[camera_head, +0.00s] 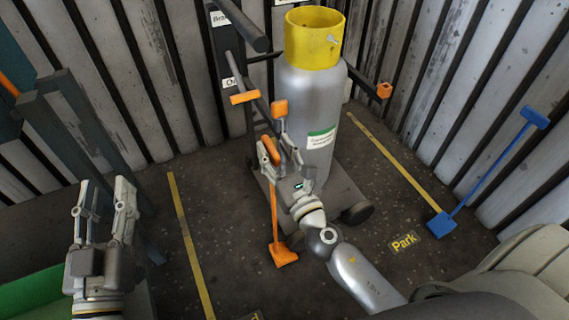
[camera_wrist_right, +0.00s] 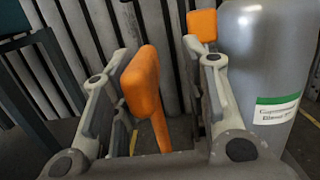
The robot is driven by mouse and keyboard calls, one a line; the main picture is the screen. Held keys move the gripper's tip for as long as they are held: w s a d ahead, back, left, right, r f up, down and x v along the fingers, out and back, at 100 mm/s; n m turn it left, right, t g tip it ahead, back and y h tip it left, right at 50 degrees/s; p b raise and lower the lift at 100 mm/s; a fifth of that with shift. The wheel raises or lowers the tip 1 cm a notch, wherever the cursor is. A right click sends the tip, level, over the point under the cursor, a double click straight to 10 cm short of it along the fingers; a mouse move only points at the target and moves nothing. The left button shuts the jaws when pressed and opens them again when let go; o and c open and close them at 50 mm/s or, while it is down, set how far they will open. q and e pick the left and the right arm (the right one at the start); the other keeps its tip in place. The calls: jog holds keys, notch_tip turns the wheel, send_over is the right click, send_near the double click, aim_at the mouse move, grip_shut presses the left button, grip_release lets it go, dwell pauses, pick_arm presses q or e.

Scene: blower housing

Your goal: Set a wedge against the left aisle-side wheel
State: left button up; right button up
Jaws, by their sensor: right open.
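The orange wedge (camera_head: 284,255) sits on the floor at the near left of the cylinder trolley (camera_head: 345,192). Its orange stick rises to a grip (camera_head: 270,151), which also shows in the right wrist view (camera_wrist_right: 141,83). My right gripper (camera_head: 278,148) is open, with its fingers on either side of the grip. I cannot tell whether they touch it. The left near wheel (camera_head: 297,240) is dark and partly hidden behind my right arm, beside the wedge. The right near wheel (camera_head: 357,212) is in view. My left gripper (camera_head: 104,192) is open and empty at the left.
A silver cylinder (camera_head: 312,115) with a yellow collar stands on the trolley. A blue wedge (camera_head: 441,225) with a long stick stands at the right, near the corrugated wall. Yellow floor lines flank the trolley. A green container (camera_head: 32,293) is at the lower left.

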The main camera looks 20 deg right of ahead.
jog(key=s+f, duration=0.1)
jog(key=s, duration=1)
jog(key=shift+s+d+f, duration=0.25)
jog(key=shift+s, duration=0.05)
jog(key=shift+s, duration=0.1)
